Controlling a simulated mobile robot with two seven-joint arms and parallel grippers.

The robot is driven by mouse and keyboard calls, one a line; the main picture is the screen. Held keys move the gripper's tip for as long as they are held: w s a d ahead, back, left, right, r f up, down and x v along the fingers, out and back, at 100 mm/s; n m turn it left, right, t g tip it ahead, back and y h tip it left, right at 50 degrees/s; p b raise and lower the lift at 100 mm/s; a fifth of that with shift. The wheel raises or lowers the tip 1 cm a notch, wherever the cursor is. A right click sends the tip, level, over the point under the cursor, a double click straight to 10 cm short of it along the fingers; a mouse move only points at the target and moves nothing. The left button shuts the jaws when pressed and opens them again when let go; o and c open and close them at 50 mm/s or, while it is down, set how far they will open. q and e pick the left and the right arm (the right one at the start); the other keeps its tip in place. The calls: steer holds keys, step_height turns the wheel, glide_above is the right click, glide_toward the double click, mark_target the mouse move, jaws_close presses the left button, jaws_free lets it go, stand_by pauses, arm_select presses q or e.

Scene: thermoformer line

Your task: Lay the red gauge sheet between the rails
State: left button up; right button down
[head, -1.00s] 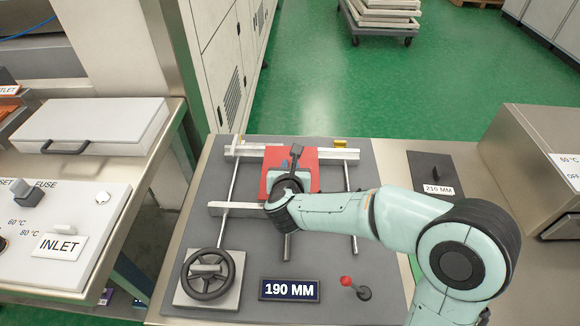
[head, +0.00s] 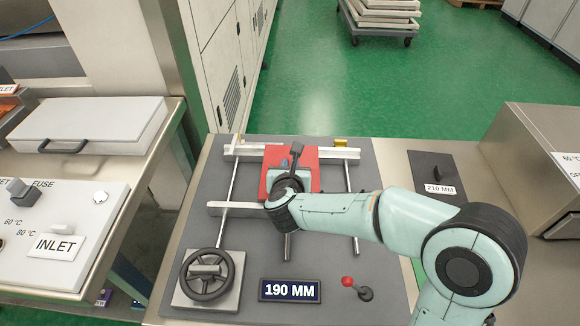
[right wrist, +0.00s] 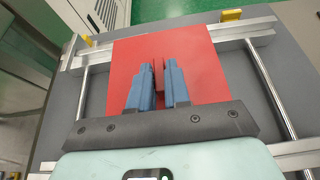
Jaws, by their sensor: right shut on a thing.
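The red gauge sheet (head: 306,164) is at the back middle of the grey bench plate. In the head view it covers part of the pale back rail (head: 340,153). The pale front rail (head: 230,208) lies nearer me, partly hidden behind my right arm. My right gripper (right wrist: 160,78) points down over the sheet, its blue fingers shut on a narrow red upright part of it. In the right wrist view the sheet (right wrist: 207,70) lies flat under the fingers, its far edge overlapping the back rail. I cannot tell its height above the rails. My left gripper is out of view.
A handwheel (head: 207,274), a 190 MM sign (head: 289,290) and a red-knobbed lever (head: 347,282) stand at the front of the plate. A black 210 MM plate (head: 432,172) with a handle lies to the right. Steel rods (head: 352,204) run between the rails.

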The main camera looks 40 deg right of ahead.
steer(key=shift+f+b, duration=0.1)
steer(key=shift+b, duration=0.2)
stand_by(0.9)
steer(key=shift+f+b, duration=0.3)
steer(key=shift+f+b, duration=1)
steer(key=shift+f, duration=0.05)
steer(key=shift+f, duration=0.3)
steer(key=c, duration=1)
jaws_free()
